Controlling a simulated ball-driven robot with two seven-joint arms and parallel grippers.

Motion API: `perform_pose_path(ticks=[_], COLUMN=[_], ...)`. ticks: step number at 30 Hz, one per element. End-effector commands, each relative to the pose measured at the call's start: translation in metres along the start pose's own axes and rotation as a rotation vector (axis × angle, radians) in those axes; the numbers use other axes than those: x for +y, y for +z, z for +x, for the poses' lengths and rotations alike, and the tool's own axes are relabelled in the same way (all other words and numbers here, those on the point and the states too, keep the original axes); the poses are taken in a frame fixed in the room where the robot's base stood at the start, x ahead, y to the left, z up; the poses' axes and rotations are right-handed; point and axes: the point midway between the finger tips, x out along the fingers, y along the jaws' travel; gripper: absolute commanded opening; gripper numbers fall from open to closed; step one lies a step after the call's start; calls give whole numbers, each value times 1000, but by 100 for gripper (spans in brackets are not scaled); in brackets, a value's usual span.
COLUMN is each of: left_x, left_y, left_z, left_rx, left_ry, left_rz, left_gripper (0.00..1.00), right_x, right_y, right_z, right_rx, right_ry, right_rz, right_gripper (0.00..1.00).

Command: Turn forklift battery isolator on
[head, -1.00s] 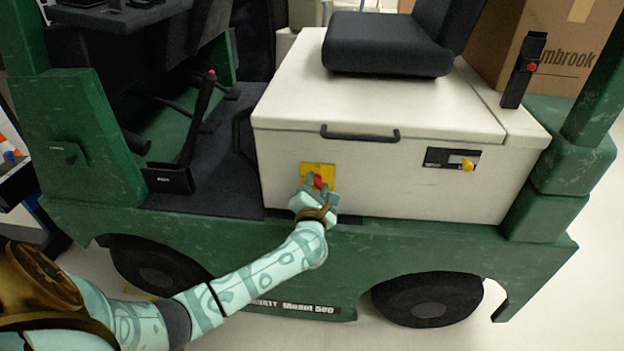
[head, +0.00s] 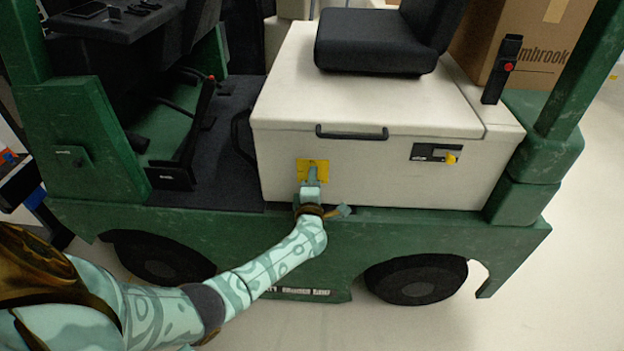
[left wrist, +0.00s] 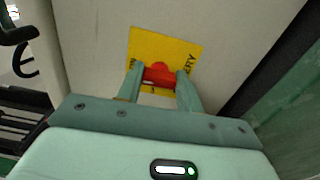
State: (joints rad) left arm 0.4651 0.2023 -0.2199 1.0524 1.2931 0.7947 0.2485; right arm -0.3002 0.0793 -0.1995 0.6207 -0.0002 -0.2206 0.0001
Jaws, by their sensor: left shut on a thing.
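The forklift's battery isolator is a red knob (left wrist: 160,74) on a yellow plate (head: 309,170), set in the white battery box (head: 380,183) below the seat. My left gripper (head: 312,176) is at the plate and hides the knob in the head view. In the left wrist view my left gripper (left wrist: 159,80) has one finger at each side of the red knob and is shut on it. The plate (left wrist: 180,48) also shows there, with black lettering partly hidden by the fingers. My right gripper is not in view.
A black handle (head: 352,133) is on the box above the plate. A dark panel with a yellow knob (head: 450,158) is to the right. A black lever (head: 195,130) stands to the left.

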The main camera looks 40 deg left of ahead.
Motion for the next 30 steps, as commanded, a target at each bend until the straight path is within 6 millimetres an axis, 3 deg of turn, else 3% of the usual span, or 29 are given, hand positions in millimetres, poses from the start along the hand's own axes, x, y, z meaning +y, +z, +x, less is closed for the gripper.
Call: perform_pose_path(ticks=[19, 20, 22, 30], left_x=[-3, -3, -3, -1], left_y=[1, 1, 1, 0], left_z=[-1, -1, -1, -1], left_rx=[-4, -4, -3, -1], left_ry=[-5, -5, -4, -2], left_rz=[55, 55, 55, 52], left_gripper=[14, 42, 58, 58], right_x=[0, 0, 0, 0], right_y=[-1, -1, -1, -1], right_z=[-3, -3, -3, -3], right_rx=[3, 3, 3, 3], right_ry=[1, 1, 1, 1], right_rz=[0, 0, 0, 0], right_gripper=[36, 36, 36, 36])
